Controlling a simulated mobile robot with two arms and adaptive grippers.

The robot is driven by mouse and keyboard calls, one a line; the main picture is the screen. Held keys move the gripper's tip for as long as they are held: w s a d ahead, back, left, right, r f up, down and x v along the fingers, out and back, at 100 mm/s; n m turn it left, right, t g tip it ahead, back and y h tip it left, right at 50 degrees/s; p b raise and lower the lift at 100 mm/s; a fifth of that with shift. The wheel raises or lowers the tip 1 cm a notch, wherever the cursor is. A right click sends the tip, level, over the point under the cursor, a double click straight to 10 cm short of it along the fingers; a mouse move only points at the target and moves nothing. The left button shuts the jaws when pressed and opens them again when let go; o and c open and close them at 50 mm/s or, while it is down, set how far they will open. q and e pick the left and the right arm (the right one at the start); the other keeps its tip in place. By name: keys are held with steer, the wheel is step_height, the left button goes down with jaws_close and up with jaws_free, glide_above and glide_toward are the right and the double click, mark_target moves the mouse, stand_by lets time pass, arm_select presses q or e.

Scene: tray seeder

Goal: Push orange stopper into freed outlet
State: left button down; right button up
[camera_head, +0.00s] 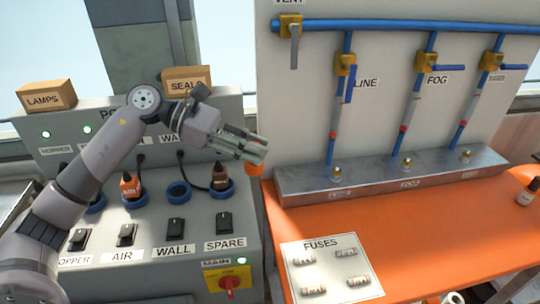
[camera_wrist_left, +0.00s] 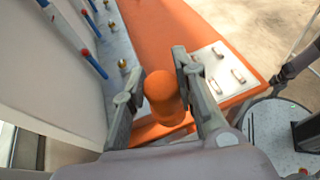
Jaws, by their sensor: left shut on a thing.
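My left gripper (camera_head: 256,150) is shut on the orange stopper (camera_head: 254,169). It holds the stopper in the air at the right edge of the grey panel, above the SPARE switch. The left wrist view shows the stopper (camera_wrist_left: 162,92) between the two fingers. Blue-ringed outlets line the panel. The third ring (camera_head: 180,192), above the WALL switch, looks empty. The second ring (camera_head: 135,200) has an orange-brown plug (camera_head: 130,185) in it. The fourth (camera_head: 222,192) has a dark brown plug (camera_head: 220,177). The leftmost ring (camera_head: 96,204) is partly behind my arm. A dark part at the right of the left wrist view may be my right gripper (camera_wrist_left: 284,72).
Black cables hang from the panel to the plugs. Rocker switches (camera_head: 175,229) and a red main knob (camera_head: 231,282) sit below the outlets. LAMPS (camera_head: 46,97) and SEALS (camera_head: 187,80) boxes stand on top. An orange bench (camera_head: 420,237) with a fuse card (camera_head: 331,268) lies right.

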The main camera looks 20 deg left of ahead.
arm_select(q)
steer(key=s+a+b, duration=0.2)
steer(key=a, duration=0.8)
steer(key=s+a+f+b, duration=0.1)
steer(key=a+b, duration=0.2)
steer(key=a, duration=0.8)
steer(key=shift+s, duration=0.35)
arm_select(e)
step_height(320, 180, down, 6)
steer(key=shift+a, duration=0.35)
arm_select(q)
steer(key=shift+a, duration=0.1)
